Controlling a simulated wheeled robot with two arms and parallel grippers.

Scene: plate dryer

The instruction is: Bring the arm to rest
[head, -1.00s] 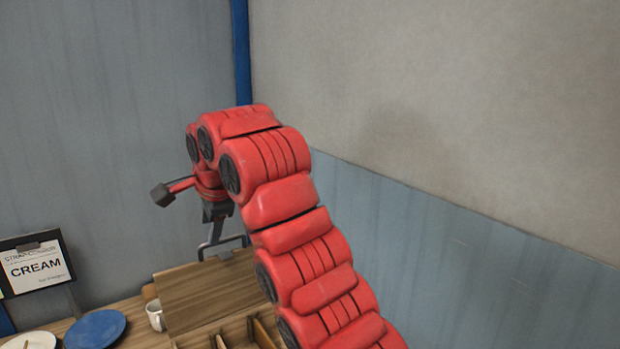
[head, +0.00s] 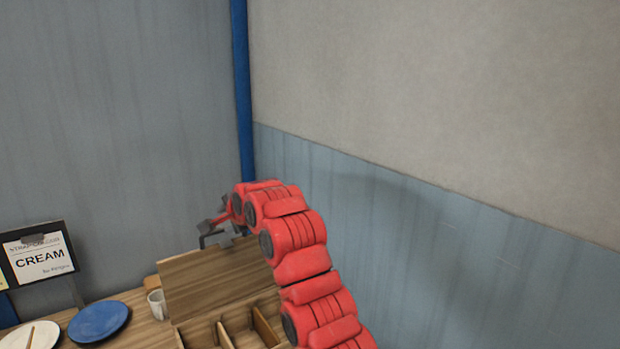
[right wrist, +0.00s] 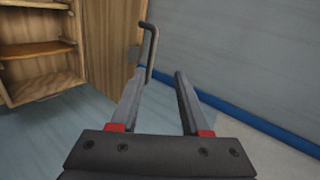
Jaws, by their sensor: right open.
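My right arm (head: 300,245), red and jointed, reaches up from the bottom and bends over to the left in the head view. Its gripper is small and partly hidden there, around a dark bracket-like shape (head: 215,238) at the panel's upper edge; I cannot separate gripper from handle. In the right wrist view my right gripper (right wrist: 160,75) is open, with two grey fingers apart and nothing held. A dark bent bar handle (right wrist: 151,50) stands close to the left fingertip; I cannot tell whether they touch. My left gripper is not in view.
A wooden panel (head: 215,275) stands tilted behind a compartmented wooden box (head: 200,333). A white mug (head: 157,305), blue plate (head: 98,322) and white plate (head: 30,338) are left of it. A CREAM sign (head: 40,260) stands behind. A wooden shelf unit (right wrist: 35,50) is left in the wrist view.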

